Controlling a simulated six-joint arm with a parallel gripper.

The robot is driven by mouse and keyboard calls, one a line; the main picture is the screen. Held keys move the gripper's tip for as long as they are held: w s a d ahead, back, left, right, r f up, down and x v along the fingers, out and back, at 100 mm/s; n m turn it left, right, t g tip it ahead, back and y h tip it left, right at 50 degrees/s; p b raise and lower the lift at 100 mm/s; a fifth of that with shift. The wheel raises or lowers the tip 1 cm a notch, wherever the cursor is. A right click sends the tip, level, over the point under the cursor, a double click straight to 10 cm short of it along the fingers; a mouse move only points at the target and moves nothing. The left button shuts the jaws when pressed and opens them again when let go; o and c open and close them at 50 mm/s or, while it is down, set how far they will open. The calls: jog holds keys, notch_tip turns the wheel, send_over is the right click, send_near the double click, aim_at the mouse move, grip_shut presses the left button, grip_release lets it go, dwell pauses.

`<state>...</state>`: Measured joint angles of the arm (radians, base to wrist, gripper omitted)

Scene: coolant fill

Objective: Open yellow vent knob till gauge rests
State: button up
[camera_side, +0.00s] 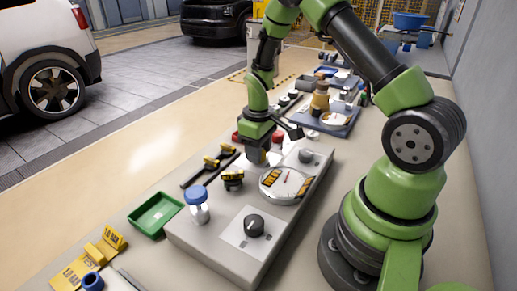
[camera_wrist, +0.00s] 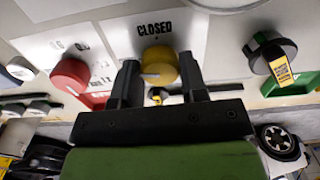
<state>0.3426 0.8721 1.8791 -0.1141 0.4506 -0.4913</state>
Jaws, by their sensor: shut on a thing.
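The yellow vent knob (camera_wrist: 160,62) sits on the panel under the word CLOSED in the wrist view. A pale mark on it points to the left. My gripper (camera_wrist: 161,74) is shut on the knob, one black finger on each side. In the side view my gripper (camera_side: 257,157) reaches down to the grey panel box and hides the knob. The round gauge (camera_side: 285,186) lies on the box just right of my gripper. It has a white face, orange patches and a thin red needle; its reading is too small to make out.
A red knob (camera_wrist: 70,76) and a black knob with a yellow tag (camera_wrist: 273,58) flank the yellow one. A black knob (camera_side: 254,225), a blue-capped bottle (camera_side: 198,207) and a grey knob (camera_side: 306,156) stand on the box. A green tray (camera_side: 155,214) lies to its left.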

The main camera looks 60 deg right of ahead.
dwell(0.4)
jog(key=o, duration=0.9)
notch_tip(320, 180, up, 10)
notch_tip(320, 180, up, 6)
jog(key=t, duration=0.2)
send_over(256, 169)
jog(key=s+a+r+m+t, duration=0.1)
jog(key=s+a+r, duration=0.2)
jog(key=s, duration=0.1)
jog(key=s+a+r+m+t+y, duration=0.1)
jog(key=s+a+r+m+t, duration=0.1)
jog(key=s, duration=0.3)
jog(key=s+a+r+m+t+y, duration=0.1)
jog(key=s+a+r+t, duration=0.1)
jog(key=s+a+r, duration=0.2)
jog(key=shift+s+a+r, duration=0.4)
jog(key=shift+s+a, duration=0.05)
jog(key=shift+a, duration=0.1)
dwell(0.3)
